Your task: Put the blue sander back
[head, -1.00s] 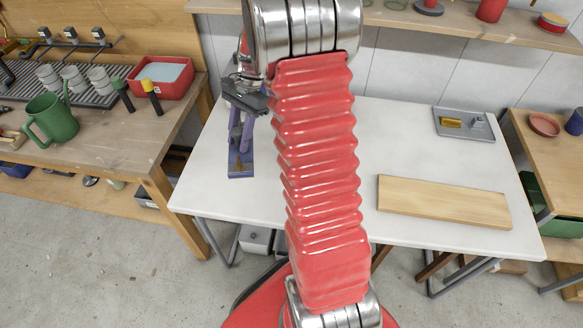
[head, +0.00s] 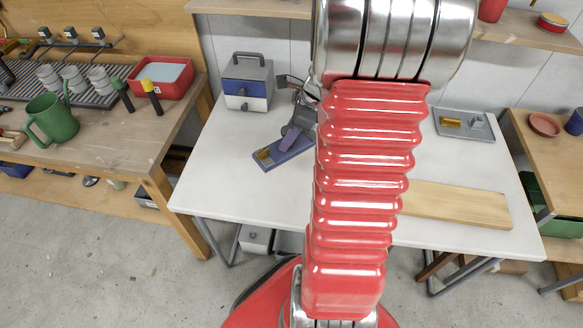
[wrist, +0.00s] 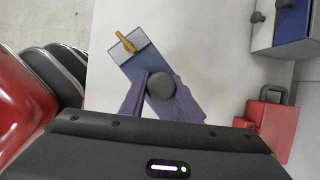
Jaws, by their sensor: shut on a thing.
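The blue sander (head: 286,152) is a flat blue-purple block with a grey end, a yellow tab and a dark round knob. In the head view it is left of my red arm, over the white table. My gripper (head: 294,138) is above it and partly hides it. In the wrist view, the two purple fingers of my gripper (wrist: 160,92) are shut on the knob of the sander (wrist: 134,70). The yellow tab end points up and left there. I cannot tell whether the sander's underside touches the table.
A grey, blue and white box with a handle (head: 247,84) stands at the table's back left. A red box with a dark handle (wrist: 270,125) shows in the wrist view. A wooden board (head: 460,204) and a grey tray (head: 478,132) are at the right. The table's front left is clear.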

